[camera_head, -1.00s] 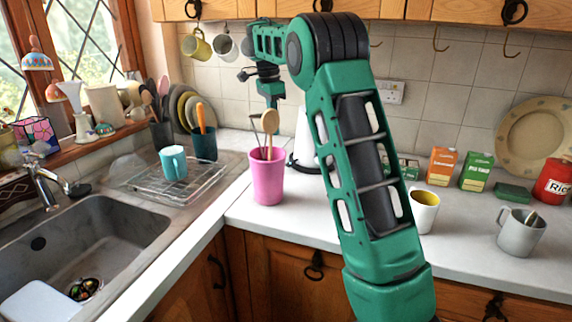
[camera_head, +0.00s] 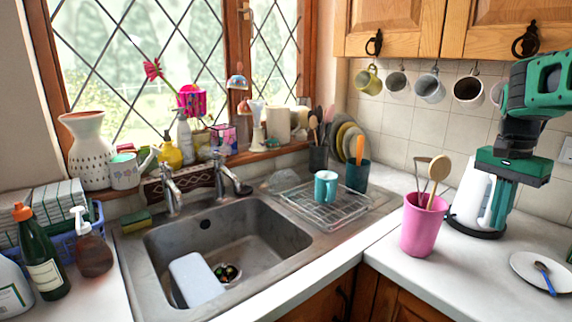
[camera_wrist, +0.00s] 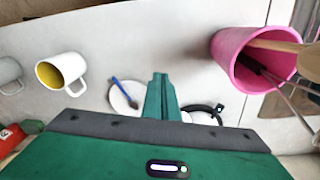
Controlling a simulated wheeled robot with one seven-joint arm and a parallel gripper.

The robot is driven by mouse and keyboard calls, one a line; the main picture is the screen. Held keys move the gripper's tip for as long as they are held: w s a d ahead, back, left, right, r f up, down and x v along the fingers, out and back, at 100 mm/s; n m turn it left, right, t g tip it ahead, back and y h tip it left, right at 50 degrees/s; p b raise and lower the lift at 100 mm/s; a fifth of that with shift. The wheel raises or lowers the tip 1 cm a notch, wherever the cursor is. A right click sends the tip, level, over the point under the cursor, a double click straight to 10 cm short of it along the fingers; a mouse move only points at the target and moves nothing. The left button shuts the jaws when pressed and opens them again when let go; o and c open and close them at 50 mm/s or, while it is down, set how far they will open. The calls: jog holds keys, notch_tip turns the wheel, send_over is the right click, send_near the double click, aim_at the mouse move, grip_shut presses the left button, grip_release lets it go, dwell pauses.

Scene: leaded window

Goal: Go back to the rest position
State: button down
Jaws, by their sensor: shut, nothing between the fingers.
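My gripper (camera_head: 492,228) points down at the right of the head view, in front of the white kettle (camera_head: 468,190) on the counter. Its green fingers are together and empty; they also show in the wrist view (camera_wrist: 160,78). The wrist view shows the counter below the fingers. I cannot tell the exact gap between my gripper and the kettle.
A pink cup (camera_head: 423,235) with utensils stands left of my gripper. The wrist view shows a white mug (camera_wrist: 72,66), yellow inside. Hanging mugs (camera_head: 430,88) and the sink (camera_head: 270,232) are farther left.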

jog(key=s+a+f+n, duration=0.2)
jog(key=s+f, duration=0.1)
jog(key=s, duration=0.5)
jog(key=s+a+f+n, duration=0.2)
jog(key=s+f, duration=0.2)
jog(key=s, duration=0.4)
jog(key=s+a+f+n+y, duration=0.1)
jog(key=s+f, duration=0.3)
jog(key=s, duration=0.4)
jog(key=shift+a+f+n, duration=0.15)
jog(key=shift+a+n, duration=0.55)
jog(key=shift+n, duration=0.2)
